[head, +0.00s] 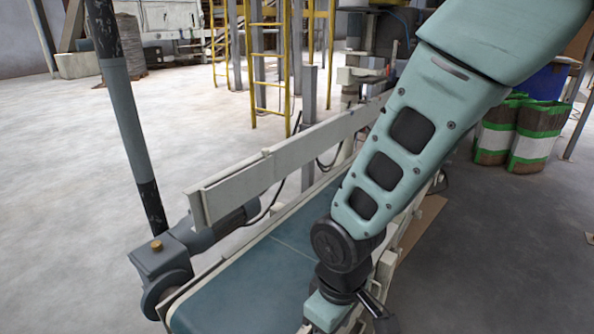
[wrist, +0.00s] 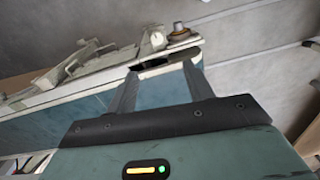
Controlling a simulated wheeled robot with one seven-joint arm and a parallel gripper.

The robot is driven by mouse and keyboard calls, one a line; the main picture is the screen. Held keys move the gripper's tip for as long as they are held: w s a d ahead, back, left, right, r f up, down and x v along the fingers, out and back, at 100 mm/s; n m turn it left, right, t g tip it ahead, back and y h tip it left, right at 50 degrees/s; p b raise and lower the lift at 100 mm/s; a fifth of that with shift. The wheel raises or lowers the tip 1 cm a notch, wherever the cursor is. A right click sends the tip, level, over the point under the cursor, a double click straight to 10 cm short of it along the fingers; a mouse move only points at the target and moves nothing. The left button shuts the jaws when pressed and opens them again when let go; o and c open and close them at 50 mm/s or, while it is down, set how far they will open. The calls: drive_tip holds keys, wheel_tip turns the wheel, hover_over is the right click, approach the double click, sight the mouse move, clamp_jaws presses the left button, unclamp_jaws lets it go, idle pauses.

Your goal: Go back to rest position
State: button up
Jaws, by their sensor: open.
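My gripper (wrist: 160,69) shows in the wrist view with its two fingers apart and nothing between them. It is over the conveyor, whose blue-green belt (wrist: 62,125) lies beyond and to the left of the fingers. In the head view, my arm reaches down from the upper right to the near end of the conveyor belt (head: 250,290). The fingertips cannot be made out there, at the lower edge of the picture. My arm hides part of the belt and the right side of the conveyor.
A pale side rail (head: 275,162) runs along the conveyor's left side, with a grey motor (head: 163,258) at its near end. A dark post (head: 128,115) stands at left. Green-and-white bundles (head: 533,137) stand at right. A yellow ladder (head: 270,55) is behind. Open floor lies left.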

drive_tip(key=s+d+r+m+p, duration=0.1)
drive_tip(key=s+d+r, duration=0.35)
drive_tip(key=r, duration=0.25)
drive_tip(key=s+d+r+m, duration=0.1)
drive_tip(key=s+d+r, duration=0.2)
drive_tip(key=s+r, duration=0.35)
wheel_tip(320, 180, up, 21)
drive_tip(key=w+p, duration=0.1)
drive_tip(key=p, duration=2)
drive_tip(key=shift+r, duration=0.15)
drive_tip(key=shift+c, duration=0.2)
